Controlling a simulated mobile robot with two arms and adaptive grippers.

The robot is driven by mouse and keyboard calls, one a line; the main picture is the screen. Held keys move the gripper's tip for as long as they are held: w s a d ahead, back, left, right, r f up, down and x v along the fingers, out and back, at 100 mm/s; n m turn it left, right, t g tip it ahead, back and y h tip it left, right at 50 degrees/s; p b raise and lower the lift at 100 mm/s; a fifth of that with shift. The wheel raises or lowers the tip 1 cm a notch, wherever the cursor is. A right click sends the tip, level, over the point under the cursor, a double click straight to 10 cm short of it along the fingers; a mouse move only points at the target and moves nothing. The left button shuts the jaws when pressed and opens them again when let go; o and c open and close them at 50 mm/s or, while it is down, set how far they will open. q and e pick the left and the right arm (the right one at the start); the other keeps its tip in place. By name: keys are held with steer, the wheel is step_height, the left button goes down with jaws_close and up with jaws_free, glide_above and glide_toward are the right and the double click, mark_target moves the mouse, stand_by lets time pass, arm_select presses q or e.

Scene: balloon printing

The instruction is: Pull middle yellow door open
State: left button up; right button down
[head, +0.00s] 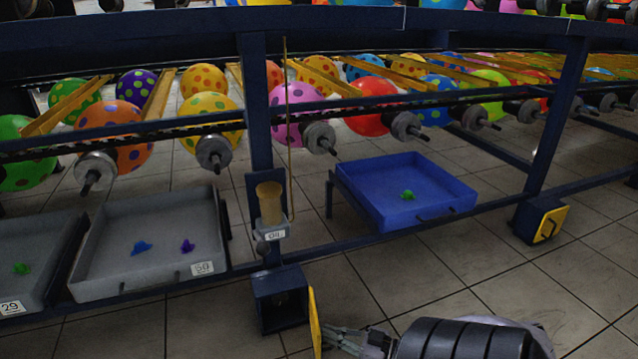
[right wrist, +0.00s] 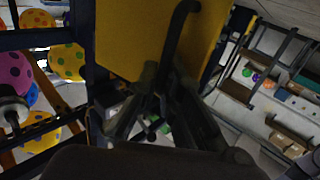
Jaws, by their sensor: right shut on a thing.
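The middle yellow door (head: 315,323) shows nearly edge-on in the head view. It stands swung out from its dark blue box (head: 281,300), whose dark inside shows. In the right wrist view the door (right wrist: 130,42) fills the top middle, with a black handle (right wrist: 174,45) on its face. My right gripper (head: 335,338) is beside the door in the head view. In the right wrist view its fingers (right wrist: 164,88) are shut on the lower part of the handle. My left gripper is in neither view.
Another yellow door (head: 550,224) is shut on a box at the right. A blue tray (head: 440,213) and a grey tray (head: 150,282) hang from the dark blue frame (head: 258,110). Tiled floor (head: 460,285) is clear to the right.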

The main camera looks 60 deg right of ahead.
steer(key=shift+s+d, duration=0.3)
steer(key=shift+d, duration=0.15)
steer(key=c, duration=2)
jaws_free()
steer(key=shift+s, duration=0.1)
steer(key=v, duration=1.1)
steer(key=shift+s+d, duration=0.2)
steer(key=shift+s, duration=0.2)
steer(key=shift+a, duration=0.1)
